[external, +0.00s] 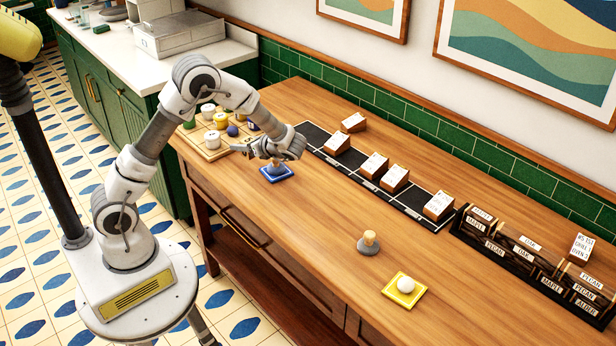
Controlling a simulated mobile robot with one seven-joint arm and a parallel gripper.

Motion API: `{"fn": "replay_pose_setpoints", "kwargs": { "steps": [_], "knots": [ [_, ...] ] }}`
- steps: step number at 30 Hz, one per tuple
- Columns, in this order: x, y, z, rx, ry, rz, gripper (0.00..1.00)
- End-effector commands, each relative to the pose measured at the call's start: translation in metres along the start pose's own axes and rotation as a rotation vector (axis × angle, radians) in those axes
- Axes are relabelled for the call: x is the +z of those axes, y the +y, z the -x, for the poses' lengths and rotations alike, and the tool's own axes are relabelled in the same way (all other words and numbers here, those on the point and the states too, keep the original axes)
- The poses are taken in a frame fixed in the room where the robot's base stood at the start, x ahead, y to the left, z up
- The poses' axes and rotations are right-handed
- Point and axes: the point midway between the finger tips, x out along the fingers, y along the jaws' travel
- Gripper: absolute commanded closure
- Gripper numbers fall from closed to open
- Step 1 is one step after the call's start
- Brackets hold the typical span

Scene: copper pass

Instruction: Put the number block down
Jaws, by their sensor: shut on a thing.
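My gripper (245,148) is at the left part of the wooden counter, low beside a tray of round pieces and just left of a small blue tile. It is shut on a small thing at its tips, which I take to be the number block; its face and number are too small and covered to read. Several wooden blocks with white marked faces, one of them the near block (438,206), stand along a black strip (413,203) at the back, with gaps between them.
The round-piece tray (186,143) is at the left end. The blue tile (287,177) bears a small dull piece. A grey disc with a wooden peg (369,243) and a yellow tile (393,296) with a white ball stand nearer. Dark label racks (520,257) are at right. The middle is clear.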

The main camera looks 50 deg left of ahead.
Motion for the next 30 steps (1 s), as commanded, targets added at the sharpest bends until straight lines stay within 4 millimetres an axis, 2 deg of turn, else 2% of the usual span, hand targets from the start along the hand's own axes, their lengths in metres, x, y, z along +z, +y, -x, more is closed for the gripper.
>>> {"fn": "replay_pose_setpoints", "kwargs": {
  "steps": [5, 8, 11, 14, 21, 25, 30],
  "knots": [
    [-0.004, -0.001, 0.011, -0.024, 0.002, -0.010, 1.00],
    [-0.015, -0.002, 0.032, -0.082, 0.004, -0.035, 1.00],
    [-0.031, -0.002, 0.067, -0.177, 0.007, -0.076, 1.00],
    [-0.050, 0.004, 0.110, -0.297, 0.009, -0.127, 1.00],
    [-0.089, 0.036, 0.208, -0.581, 0.008, -0.246, 1.00],
    [-0.103, 0.058, 0.248, -0.705, 0.004, -0.295, 1.00],
    [-0.113, 0.078, 0.277, -0.802, 0.001, -0.334, 1.00]
  ]
}}
